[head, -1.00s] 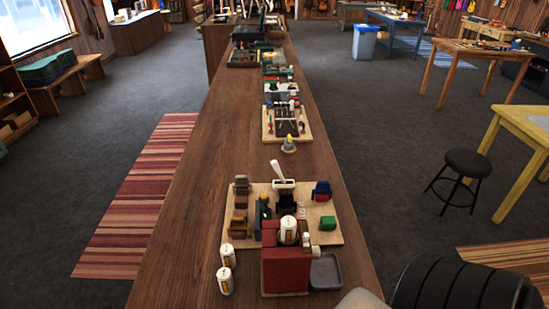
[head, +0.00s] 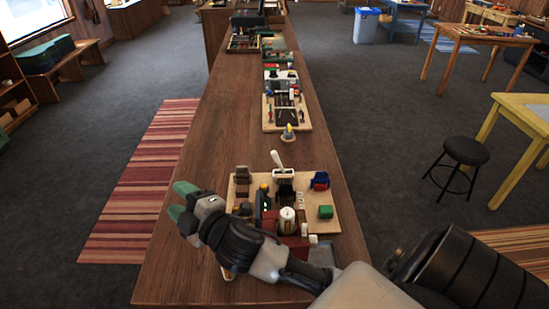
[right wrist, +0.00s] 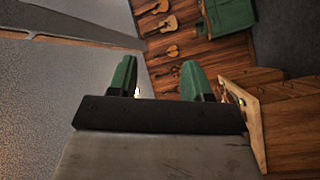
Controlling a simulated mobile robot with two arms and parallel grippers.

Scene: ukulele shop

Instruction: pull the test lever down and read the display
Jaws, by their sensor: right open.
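The lever with a white handle (head: 277,159) stands up and leans left at the back of a light wooden board (head: 322,221) on the long counter. A dark upright unit (head: 264,199) with small green and yellow spots stands on the board; I cannot read any display. My right gripper (head: 182,201) is open and empty, with green fingertips, above the counter's left edge, left of the board and apart from the lever. Its fingertips also show in the right wrist view (right wrist: 158,82), with nothing between them. My left gripper is not in view.
A white cylinder (head: 287,220), a green block (head: 326,212), a blue and red piece (head: 320,181) and a brown piece (head: 242,181) stand on the board. My right arm covers its front.

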